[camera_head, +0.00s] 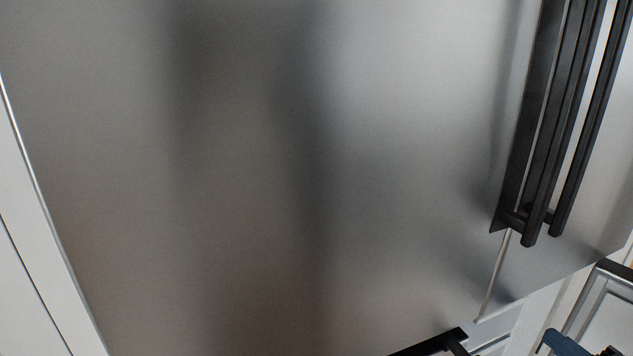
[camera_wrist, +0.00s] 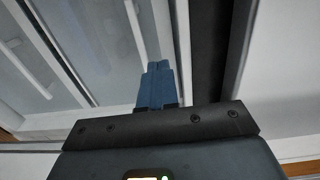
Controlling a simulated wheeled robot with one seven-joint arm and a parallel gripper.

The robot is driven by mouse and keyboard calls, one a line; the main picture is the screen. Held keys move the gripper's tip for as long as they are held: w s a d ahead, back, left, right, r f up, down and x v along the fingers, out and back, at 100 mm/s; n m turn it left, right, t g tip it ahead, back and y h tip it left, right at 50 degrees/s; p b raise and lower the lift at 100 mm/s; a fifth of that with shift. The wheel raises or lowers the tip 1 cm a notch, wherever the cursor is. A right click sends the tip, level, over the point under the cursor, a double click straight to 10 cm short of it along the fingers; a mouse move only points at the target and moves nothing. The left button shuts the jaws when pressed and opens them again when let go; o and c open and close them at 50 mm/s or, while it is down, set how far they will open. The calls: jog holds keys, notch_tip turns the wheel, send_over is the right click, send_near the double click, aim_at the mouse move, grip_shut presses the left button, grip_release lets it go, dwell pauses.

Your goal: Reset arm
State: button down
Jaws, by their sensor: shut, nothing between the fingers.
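My gripper (camera_wrist: 158,68) shows in the wrist view with its blue fingers pressed together and nothing between them. Its fingertips are in front of a pale panelled surface, and I cannot tell how far off that surface is. In the head view a blue piece of my gripper (camera_head: 565,344) shows at the bottom right corner, low and to the right of the fridge's door seam. The rest of my arm is out of the head view.
A brushed steel fridge front (camera_head: 240,180) fills most of the head view. Long black handles (camera_head: 545,130) stand out at its upper right. Pale cabinet panels (camera_head: 25,255) line the left edge. A white panelled door (camera_head: 612,315) is at the bottom right.

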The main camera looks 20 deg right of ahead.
jog(key=s+a+f+g, duration=0.2)
jog(key=a+f+g, duration=0.1)
jog(key=a+f, duration=0.6)
jog(key=s+a+f+n+g+h, duration=0.1)
jog(key=s+a+n+g+h, duration=0.35)
jog(key=s+a, duration=1)
jog(key=s+a+r+n+t+y, duration=0.2)
jog(key=s+a+r+n, duration=0.2)
jog(key=s+r+n, duration=0.3)
jog(key=s+a+r+n+t+y, duration=0.15)
jog(key=s+a+r+n, duration=0.3)
jog(key=r, duration=0.55)
notch_tip(320, 180, up, 13)
jog(key=n+t+p, duration=0.1)
jog(key=p, duration=1.1)
jog(key=shift+a+r, duration=0.15)
jog(key=shift+a, duration=0.1)
